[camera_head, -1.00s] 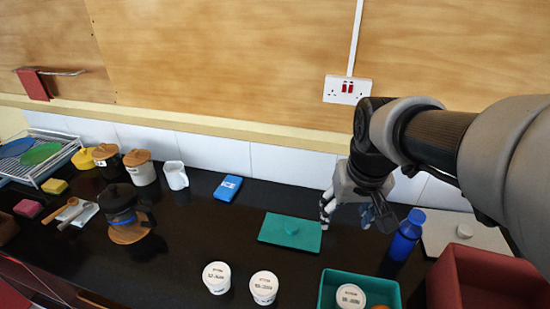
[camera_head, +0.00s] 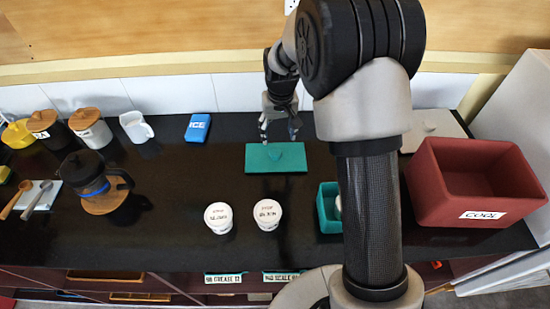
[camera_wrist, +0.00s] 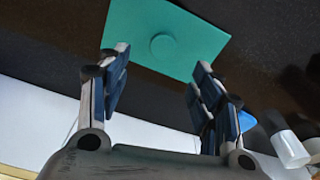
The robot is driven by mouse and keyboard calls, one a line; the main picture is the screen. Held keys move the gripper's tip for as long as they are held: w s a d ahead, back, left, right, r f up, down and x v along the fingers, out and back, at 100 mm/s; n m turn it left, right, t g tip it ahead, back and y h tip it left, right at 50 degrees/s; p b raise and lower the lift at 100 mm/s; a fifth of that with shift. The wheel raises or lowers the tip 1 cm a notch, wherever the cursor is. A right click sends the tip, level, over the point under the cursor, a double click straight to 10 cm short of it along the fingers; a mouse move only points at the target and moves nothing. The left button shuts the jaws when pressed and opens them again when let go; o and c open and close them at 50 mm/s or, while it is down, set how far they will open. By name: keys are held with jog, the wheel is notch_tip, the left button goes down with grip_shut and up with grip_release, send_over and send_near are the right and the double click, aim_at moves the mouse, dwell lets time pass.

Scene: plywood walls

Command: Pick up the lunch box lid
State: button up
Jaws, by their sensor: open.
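The lunch box lid (camera_head: 262,165) is a flat teal rectangle with a small round knob. It lies on the dark counter. In the wrist view the lid (camera_wrist: 185,25) shows beyond my fingers, its knob near the middle. My gripper (camera_head: 280,138) is open and empty, just behind the lid's far edge in the head view. In the wrist view my gripper (camera_wrist: 155,65) has its two fingers apart, with the lid's near part seen between their tips. I cannot tell whether the fingers touch it. The teal lunch box (camera_head: 328,215) stands to the right, partly hidden by my arm.
Two white lidded cups (camera_head: 218,217) stand in front of the lid. A blue ICE pack (camera_head: 198,127) lies behind and left. A red COOL box (camera_head: 475,185) stands at the right. A coffee press (camera_head: 90,180) stands at the left.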

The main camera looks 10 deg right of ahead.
jog(key=b, duration=0.1)
send_over(276, 152)
jog(key=f, duration=0.5)
jog(key=shift+s+d, duration=0.15)
jog(key=shift+s, duration=0.05)
jog(key=shift+w+a+f+b, duration=0.1)
jog(key=shift+f+b, duration=0.35)
jog(key=shift+f, duration=0.9)
jog(key=shift+w+a+f+b, duration=0.1)
jog(key=shift+f+b, duration=0.3)
jog(key=shift+f, duration=0.95)
jog(key=shift+r, duration=0.1)
jog(key=shift+c, duration=0.3)
jog(key=c, duration=1.1)
